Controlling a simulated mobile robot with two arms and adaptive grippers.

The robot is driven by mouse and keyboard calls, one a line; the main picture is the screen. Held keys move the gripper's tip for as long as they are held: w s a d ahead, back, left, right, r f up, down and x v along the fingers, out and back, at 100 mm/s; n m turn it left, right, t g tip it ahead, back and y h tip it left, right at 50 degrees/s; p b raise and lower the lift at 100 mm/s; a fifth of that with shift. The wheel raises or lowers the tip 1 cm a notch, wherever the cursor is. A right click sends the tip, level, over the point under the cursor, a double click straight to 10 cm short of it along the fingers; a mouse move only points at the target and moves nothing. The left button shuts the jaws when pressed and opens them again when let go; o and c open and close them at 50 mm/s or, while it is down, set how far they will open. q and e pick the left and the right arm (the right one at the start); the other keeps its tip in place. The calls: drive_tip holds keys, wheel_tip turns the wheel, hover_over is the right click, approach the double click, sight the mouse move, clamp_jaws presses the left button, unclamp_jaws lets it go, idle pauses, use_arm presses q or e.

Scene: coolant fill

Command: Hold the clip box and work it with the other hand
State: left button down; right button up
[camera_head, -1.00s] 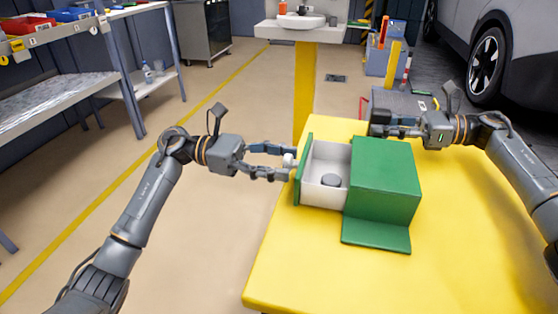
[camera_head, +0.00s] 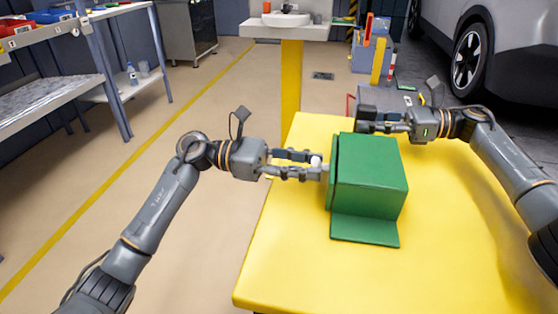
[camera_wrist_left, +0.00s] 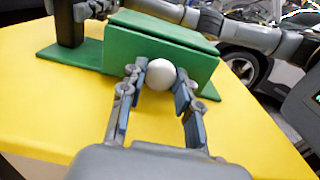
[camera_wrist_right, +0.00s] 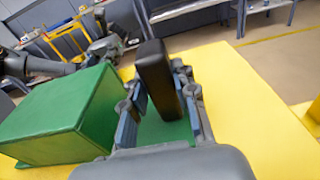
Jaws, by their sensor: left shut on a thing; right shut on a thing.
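The green clip box (camera_head: 372,180) stands on the yellow table, with a flat green base plate (camera_head: 365,231) showing at its front. Its drawer front (camera_head: 333,172) sits close against the box's left side, and the drawer's inside is hidden. My left gripper (camera_head: 318,167) is shut on the round white knob (camera_wrist_left: 161,74) of the drawer. My right gripper (camera_head: 362,126) is behind the box and shut on a black upright handle (camera_wrist_right: 157,78), which rises from the green base in the right wrist view.
The yellow table (camera_head: 290,265) is clear in front of and right of the box. A sink (camera_head: 287,20), a shelf bench (camera_head: 50,85) and a car (camera_head: 480,50) stand beyond it.

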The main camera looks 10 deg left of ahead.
use_arm(q)
drive_tip(key=shift+d, duration=0.5)
use_arm(e)
drive_tip(key=shift+a, duration=0.1)
use_arm(q)
drive_tip(key=c, duration=0.9)
unclamp_jaws()
drive_tip(key=shift+c, duration=0.2)
drive_tip(key=shift+a, duration=0.1)
drive_tip(key=a, duration=1.2)
drive_tip(key=shift+s, duration=0.1)
use_arm(e)
drive_tip(key=o, duration=1.1)
